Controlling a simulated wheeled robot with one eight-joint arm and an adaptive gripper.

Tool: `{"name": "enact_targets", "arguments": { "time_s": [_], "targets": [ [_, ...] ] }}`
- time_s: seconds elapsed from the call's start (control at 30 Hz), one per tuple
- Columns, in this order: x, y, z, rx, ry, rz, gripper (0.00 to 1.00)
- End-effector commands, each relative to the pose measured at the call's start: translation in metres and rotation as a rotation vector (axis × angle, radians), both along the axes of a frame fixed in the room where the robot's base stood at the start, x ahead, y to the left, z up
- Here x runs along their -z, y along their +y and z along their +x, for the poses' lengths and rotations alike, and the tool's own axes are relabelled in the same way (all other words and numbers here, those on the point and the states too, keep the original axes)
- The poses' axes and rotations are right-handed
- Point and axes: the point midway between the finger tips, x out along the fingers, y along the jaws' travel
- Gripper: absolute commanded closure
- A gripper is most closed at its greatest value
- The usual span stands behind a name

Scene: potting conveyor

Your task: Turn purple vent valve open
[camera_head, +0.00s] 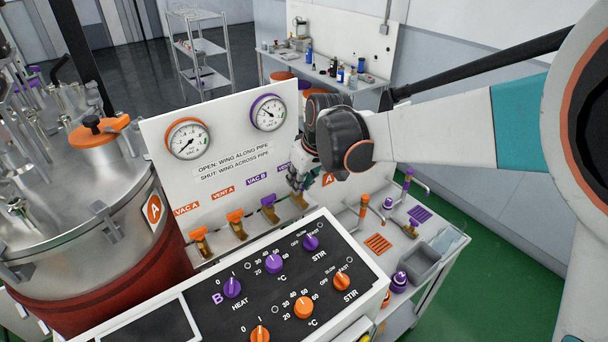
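My gripper (299,182) is at the right end of the white valve panel, over the fourth valve in the row. A brass part of that valve (300,201) shows just below the fingers. Its wing is hidden by the gripper, so I cannot tell which way it points. The purple label above it is partly covered by my arm. To its left is the purple-winged VAC B valve (268,201). The fingers are small and partly hidden, so I cannot tell whether they are shut on the wing.
Orange-winged valves VAC A (199,234) and VENT A (236,217) stand further left. Two gauges sit above. A sign (233,161) says open is wing along pipe, shut is across. A black control box (270,283) with knobs is in front, and a metal vessel (75,215) left.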

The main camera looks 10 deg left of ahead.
Motion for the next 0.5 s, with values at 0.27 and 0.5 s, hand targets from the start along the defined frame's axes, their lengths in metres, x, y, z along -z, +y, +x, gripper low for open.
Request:
{"name": "enact_targets", "arguments": {
  "time_s": [0.27,0.5],
  "targets": [
    [0.0004,0.0001,-0.0002,-0.001,0.0,0.0,0.71],
    [-0.0005,-0.0001,-0.0001,-0.001,0.0,0.0,0.71]
  ]
}}
